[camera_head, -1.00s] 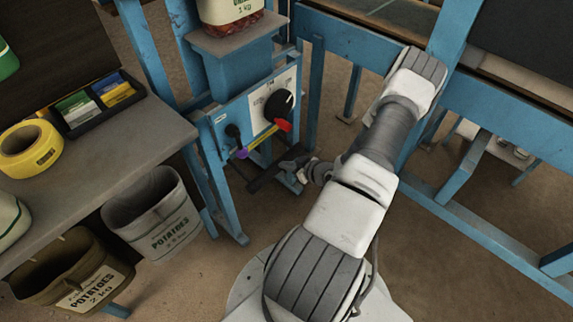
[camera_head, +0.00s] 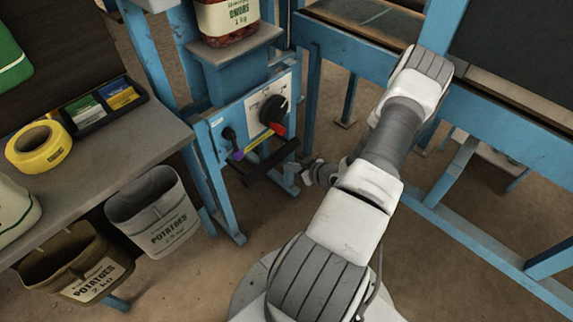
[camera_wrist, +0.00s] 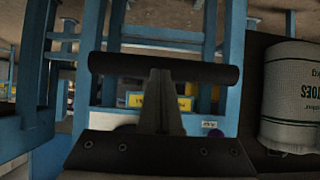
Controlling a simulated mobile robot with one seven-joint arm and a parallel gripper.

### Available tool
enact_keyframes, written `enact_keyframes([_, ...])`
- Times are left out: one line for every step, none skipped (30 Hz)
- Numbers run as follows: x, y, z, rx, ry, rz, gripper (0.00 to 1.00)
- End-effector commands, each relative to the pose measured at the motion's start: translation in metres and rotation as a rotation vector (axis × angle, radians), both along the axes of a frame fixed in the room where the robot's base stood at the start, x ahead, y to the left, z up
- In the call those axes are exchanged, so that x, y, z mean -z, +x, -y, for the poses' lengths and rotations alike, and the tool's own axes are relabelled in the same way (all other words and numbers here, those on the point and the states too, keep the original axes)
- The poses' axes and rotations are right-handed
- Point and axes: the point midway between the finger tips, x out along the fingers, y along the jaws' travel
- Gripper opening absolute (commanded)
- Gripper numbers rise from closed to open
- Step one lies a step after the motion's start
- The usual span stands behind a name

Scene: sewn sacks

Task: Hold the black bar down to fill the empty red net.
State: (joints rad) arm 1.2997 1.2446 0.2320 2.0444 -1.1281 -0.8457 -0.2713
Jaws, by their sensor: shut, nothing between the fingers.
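The black bar (camera_head: 270,162) sticks out low on the front of a blue machine, below a panel with a black dial (camera_head: 273,109). In the wrist view the bar (camera_wrist: 200,74) lies level across the picture. My gripper (camera_wrist: 160,76) is shut and empty, its fingertips overlapping the bar's middle; I cannot tell whether they touch it.
A grey bench (camera_head: 100,160) at left carries yellow tape (camera_head: 39,146) and a black tray (camera_head: 103,117) of cards. A white potato sack (camera_head: 155,212) and a brown one (camera_head: 75,265) hang below. Blue frames (camera_head: 430,205) stand at right.

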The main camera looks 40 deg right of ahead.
Motion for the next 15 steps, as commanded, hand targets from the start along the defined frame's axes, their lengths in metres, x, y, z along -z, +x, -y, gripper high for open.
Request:
enact_keyframes([-0.010, -0.011, 0.002, 0.002, -0.001, 0.001, 0.00])
enact_keyframes([-0.012, -0.018, 0.002, 0.001, 0.000, 0.001, 0.00])
enact_keyframes([-0.015, -0.026, 0.003, 0.001, 0.000, 0.001, 0.00])
enact_keyframes([-0.017, -0.031, 0.003, 0.002, -0.001, 0.002, 0.00])
enact_keyframes([-0.018, -0.036, 0.003, -0.001, -0.001, 0.002, 0.00])
enact_keyframes([-0.020, -0.043, 0.004, 0.001, 0.000, 0.001, 0.00])
enact_keyframes([-0.022, -0.047, 0.004, 0.001, 0.001, 0.001, 0.00])
enact_keyframes([-0.023, -0.051, 0.004, -0.001, -0.001, 0.003, 0.00])
enact_keyframes([-0.024, -0.055, 0.005, -0.001, -0.001, 0.003, 0.00])
enact_keyframes([-0.025, -0.058, 0.005, -0.001, -0.001, 0.003, 0.00])
enact_keyframes([-0.025, -0.060, 0.005, -0.001, -0.002, 0.002, 0.00])
enact_keyframes([-0.026, -0.063, 0.005, -0.002, -0.001, 0.002, 0.00])
enact_keyframes([-0.026, -0.064, 0.005, -0.002, -0.001, 0.003, 0.00])
enact_keyframes([-0.027, -0.065, 0.005, -0.002, -0.001, 0.003, 0.00])
enact_keyframes([-0.027, -0.066, 0.005, -0.002, -0.001, 0.003, 0.00])
